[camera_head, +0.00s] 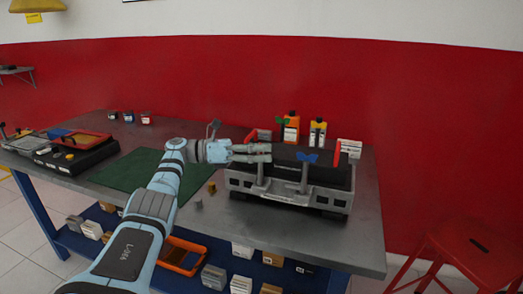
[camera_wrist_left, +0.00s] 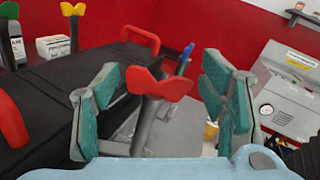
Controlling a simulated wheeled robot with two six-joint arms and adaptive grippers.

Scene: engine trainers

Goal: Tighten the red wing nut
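The red wing nut (camera_wrist_left: 162,86) sits on top of a dark upright stud in the left wrist view. It stands between the two teal-padded fingers of my left gripper (camera_wrist_left: 160,108), with a gap on each side. In the head view my left gripper (camera_head: 270,153) reaches in from the left over the front left of the engine trainer (camera_head: 288,190). Its fingers point right and are apart, and they hide the red wing nut there. My right gripper is in neither view.
A blue wing nut (camera_head: 307,158) stands on the trainer's front, right of my gripper. Red handles (camera_head: 337,150) rise at the ends of the black block (camera_wrist_left: 65,95). Green (camera_head: 283,121) and yellow (camera_head: 319,124) pieces stand behind. A green mat (camera_head: 128,168) lies left.

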